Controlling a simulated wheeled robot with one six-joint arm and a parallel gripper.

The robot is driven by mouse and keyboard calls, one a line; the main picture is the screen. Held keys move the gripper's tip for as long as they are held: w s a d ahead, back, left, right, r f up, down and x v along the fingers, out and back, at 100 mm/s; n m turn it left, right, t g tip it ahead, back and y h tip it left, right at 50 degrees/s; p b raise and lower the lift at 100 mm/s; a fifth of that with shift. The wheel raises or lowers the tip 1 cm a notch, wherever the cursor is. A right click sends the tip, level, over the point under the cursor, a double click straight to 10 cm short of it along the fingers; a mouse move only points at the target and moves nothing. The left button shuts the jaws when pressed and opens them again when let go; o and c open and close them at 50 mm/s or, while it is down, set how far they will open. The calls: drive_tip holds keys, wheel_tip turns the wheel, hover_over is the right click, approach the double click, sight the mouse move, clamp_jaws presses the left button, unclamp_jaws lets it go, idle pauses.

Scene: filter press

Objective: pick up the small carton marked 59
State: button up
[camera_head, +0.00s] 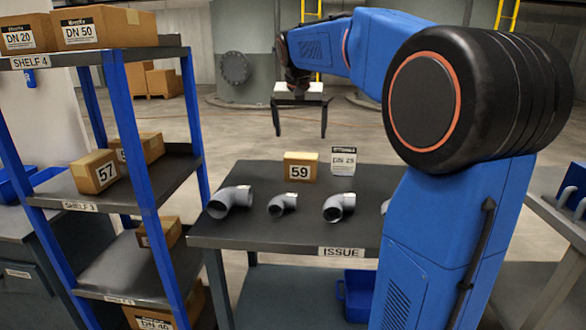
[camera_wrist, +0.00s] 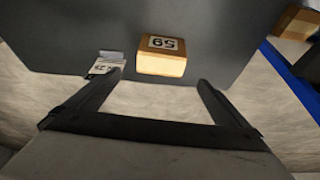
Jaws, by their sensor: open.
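The small carton marked 59 (camera_head: 300,167) stands on the dark top of the issue table (camera_head: 255,240), near its back edge. The wrist view shows the carton (camera_wrist: 162,65) from above, its label upside down. My gripper (camera_head: 300,132) hangs above and behind the carton in the head view, its two fingers pointing down. In the wrist view my gripper (camera_wrist: 158,84) has its fingers wide apart with nothing between them. The carton lies just beyond the fingertips, roughly centred between them and not touched.
A white DN 25 card (camera_head: 343,161) stands close right of the carton; in the wrist view it (camera_wrist: 104,65) lies by the left fingertip. Grey pipe elbows (camera_head: 231,200) line the table front. A blue-posted shelf (camera_head: 140,140) holds other cartons, including one marked 57 (camera_head: 95,171).

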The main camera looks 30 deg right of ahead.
sight(301, 166)
drive_tip(key=x, duration=1.7)
drive_tip(key=shift+a, duration=0.15)
drive_tip(key=shift+w, duration=0.1)
drive_tip(key=c, duration=1.3)
